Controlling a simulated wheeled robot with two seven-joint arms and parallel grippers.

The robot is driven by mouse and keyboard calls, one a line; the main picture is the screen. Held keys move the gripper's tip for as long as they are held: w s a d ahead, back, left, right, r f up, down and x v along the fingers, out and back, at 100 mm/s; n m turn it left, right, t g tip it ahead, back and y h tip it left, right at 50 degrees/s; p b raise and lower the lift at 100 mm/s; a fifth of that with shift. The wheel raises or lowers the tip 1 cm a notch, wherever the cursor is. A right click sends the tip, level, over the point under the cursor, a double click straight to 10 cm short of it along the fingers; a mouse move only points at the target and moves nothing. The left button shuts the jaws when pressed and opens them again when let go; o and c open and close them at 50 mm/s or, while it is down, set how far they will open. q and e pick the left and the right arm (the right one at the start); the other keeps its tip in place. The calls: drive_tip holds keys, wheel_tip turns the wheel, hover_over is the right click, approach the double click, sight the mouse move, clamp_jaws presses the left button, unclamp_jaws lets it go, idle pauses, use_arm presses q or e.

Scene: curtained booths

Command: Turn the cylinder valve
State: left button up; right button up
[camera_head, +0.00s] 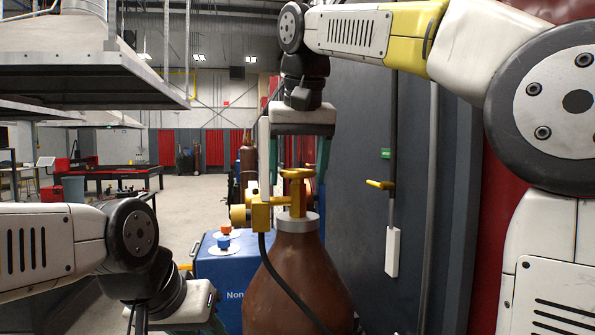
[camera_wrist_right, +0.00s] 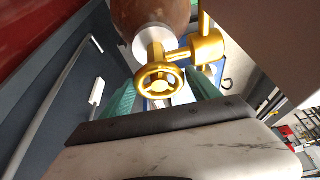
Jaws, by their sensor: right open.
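The brown gas cylinder (camera_head: 303,273) stands upright in the middle of the head view, with a grey collar and a yellow valve on top. The valve's round handwheel (camera_head: 296,173) also shows in the right wrist view (camera_wrist_right: 160,79). My right gripper (camera_head: 297,168) points down over the valve, with its green fingers apart on either side of the handwheel. In the wrist view, the fingers (camera_wrist_right: 163,90) flank the wheel with no clear contact. My left gripper (camera_head: 190,306) is low at the left; its fingertips are mostly cut off by the lower edge.
A yellow regulator block (camera_head: 261,214) with a black hose sits left of the valve stem. A blue machine (camera_head: 212,268) with red and blue knobs stands behind the cylinder. A grey wall (camera_head: 365,130) with a yellow lever (camera_head: 380,184) is at right. Open floor lies behind left.

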drive_tip(key=shift+c, duration=0.4)
drive_tip(key=c, duration=1)
drive_tip(key=shift+n, duration=0.4)
drive_tip(key=n+y, duration=0.1)
drive_tip(key=n, duration=0.2)
drive_tip(key=shift+n+g+y, duration=0.6)
drive_tip(key=shift+n+y, duration=0.05)
drive_tip(key=shift+n, duration=0.85)
drive_tip(key=shift+n+g+y, duration=0.3)
drive_tip(key=shift+n+y, duration=0.05)
drive_tip(key=shift+n, duration=0.85)
drive_tip(key=o, duration=1.1)
